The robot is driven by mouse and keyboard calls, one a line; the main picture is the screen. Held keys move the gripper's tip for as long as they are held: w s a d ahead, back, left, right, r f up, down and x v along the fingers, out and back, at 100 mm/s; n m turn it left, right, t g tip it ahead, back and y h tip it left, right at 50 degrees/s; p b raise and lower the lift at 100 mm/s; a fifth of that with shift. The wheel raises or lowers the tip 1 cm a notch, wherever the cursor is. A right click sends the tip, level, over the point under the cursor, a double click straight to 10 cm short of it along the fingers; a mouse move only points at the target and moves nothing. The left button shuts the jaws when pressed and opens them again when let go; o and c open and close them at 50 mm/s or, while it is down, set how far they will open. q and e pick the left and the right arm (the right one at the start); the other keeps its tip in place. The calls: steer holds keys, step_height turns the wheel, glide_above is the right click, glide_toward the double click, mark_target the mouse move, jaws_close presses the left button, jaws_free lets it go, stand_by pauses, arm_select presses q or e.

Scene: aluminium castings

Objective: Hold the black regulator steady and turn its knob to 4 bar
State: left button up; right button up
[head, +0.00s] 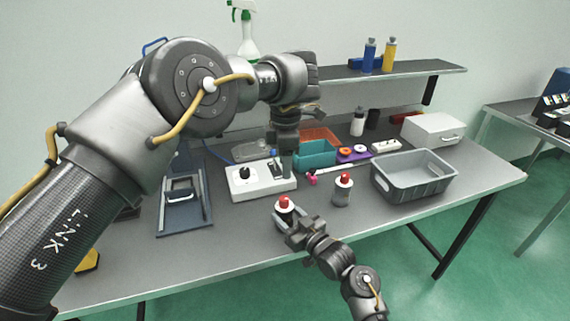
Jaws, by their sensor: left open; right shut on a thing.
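The black regulator (285,213), a small dark body with a white band and a red knob (284,202) on top, stands near the front middle of the table. My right gripper (292,224) is shut on its body from the front; the jaws hide its lower part. My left gripper (283,170) points down behind and above the regulator, in front of the white box. It is open, empty and apart from the knob. A similar grey regulator with a red knob (343,188) stands to the right. The knob's scale and pressure reading are too small to read.
A white box (259,191) with a black knob stands behind the regulator. A grey crate (413,189) stands to the right, a dark blue fixture (184,216) to the left. Teal (314,153) and orange bins are behind. The front table strip is mostly clear.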

steer(key=o, duration=1.2)
steer(key=v, duration=1.2)
steer(key=shift+f, duration=0.1)
